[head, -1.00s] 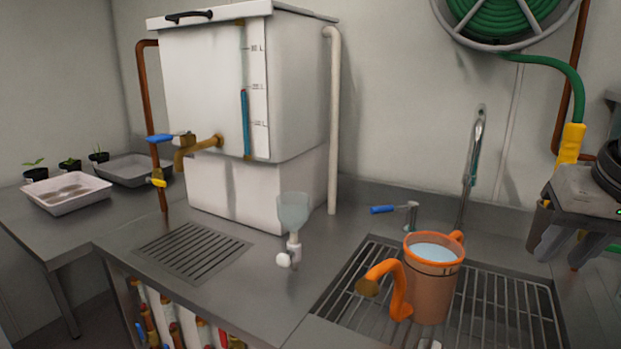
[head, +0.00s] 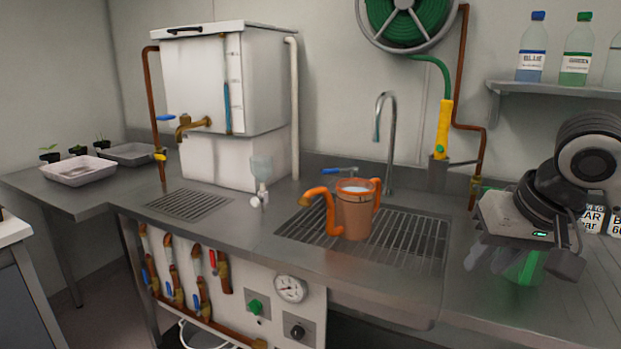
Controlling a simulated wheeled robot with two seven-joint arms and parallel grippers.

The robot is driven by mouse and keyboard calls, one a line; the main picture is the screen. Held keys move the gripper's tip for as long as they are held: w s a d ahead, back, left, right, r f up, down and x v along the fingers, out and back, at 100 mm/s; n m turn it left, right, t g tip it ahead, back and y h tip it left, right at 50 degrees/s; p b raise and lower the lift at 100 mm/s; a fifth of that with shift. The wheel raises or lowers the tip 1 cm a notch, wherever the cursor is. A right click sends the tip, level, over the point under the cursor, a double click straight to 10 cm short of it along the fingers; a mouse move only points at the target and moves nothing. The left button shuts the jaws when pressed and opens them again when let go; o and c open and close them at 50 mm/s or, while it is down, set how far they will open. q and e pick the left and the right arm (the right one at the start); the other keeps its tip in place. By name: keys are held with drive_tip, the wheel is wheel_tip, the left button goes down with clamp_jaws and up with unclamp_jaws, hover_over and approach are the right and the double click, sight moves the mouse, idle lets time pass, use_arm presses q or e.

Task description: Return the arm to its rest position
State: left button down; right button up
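My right gripper (head: 522,262) is at the right of the head view, above the counter, with its arm coming in from the right. Its fingers are spread apart. A green, see-through object (head: 528,267) shows between and behind them, partly hidden; I see no finger closed on it. My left arm and gripper are out of view. An orange watering can (head: 354,215) with liquid in it stands upright on the sink grate, well to the left of my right gripper.
A steel faucet (head: 387,140) rises behind the sink grate (head: 415,240). A white tank (head: 235,110) with a brass tap stands left. A shelf (head: 560,89) with bottles is at the upper right, above my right arm. Labelled white cards (head: 592,219) stand behind the arm.

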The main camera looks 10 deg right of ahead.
drive_tip(key=w+a+f+n+t+y, duration=0.1)
drive_tip(key=w+a+f+n+y, duration=0.1)
drive_tip(key=a+f, duration=0.6)
drive_tip(key=w+a+f+n+t+y, duration=0.15)
drive_tip(key=a+f, duration=0.25)
drive_tip(key=f, duration=0.9)
drive_tip(key=s+a+f+n+t, duration=0.2)
drive_tip(key=s+a+f, duration=0.5)
drive_tip(key=s+f, duration=0.6)
drive_tip(key=shift+a+f+t, duration=0.2)
drive_tip(key=shift+f+t, duration=0.25)
drive_tip(key=shift+t, duration=0.1)
drive_tip(key=shift+n+h, duration=0.25)
